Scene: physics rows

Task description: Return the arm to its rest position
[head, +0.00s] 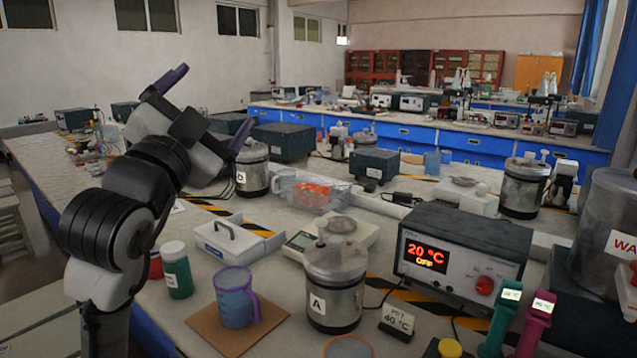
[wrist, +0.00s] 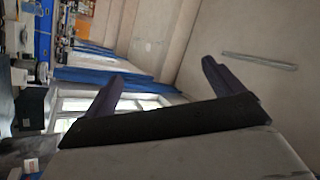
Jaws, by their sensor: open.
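My arm is folded up at the left of the head view, raised above the lab bench. My gripper (head: 210,106) is held high, with its two purple fingers spread apart and nothing visible between them. In the wrist view my gripper (wrist: 162,84) is also open and empty, with the room tilted sideways behind it. The gripper touches nothing that I can see.
The air around the gripper looks clear.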

